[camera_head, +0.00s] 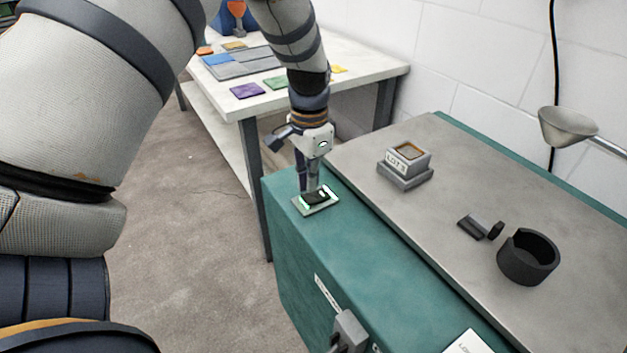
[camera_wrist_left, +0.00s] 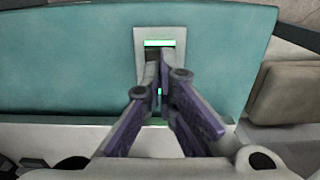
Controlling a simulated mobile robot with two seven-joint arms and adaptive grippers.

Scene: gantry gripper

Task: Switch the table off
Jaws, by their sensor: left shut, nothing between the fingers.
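In the left wrist view, the shut fingertips (camera_wrist_left: 160,57) cover the middle of the plate (camera_wrist_left: 180,62). A green lit strip (camera_wrist_left: 158,43) shows beyond them, and a small green spot shows between the fingers. My right gripper is not in view.
The grey worktop (camera_head: 450,180) holds a labelled block (camera_head: 408,158), a small black part (camera_head: 472,226) and a black cup (camera_head: 528,260). A metal funnel (camera_head: 567,127) hangs at the right. A white table (camera_head: 345,55) with coloured cards stands behind.

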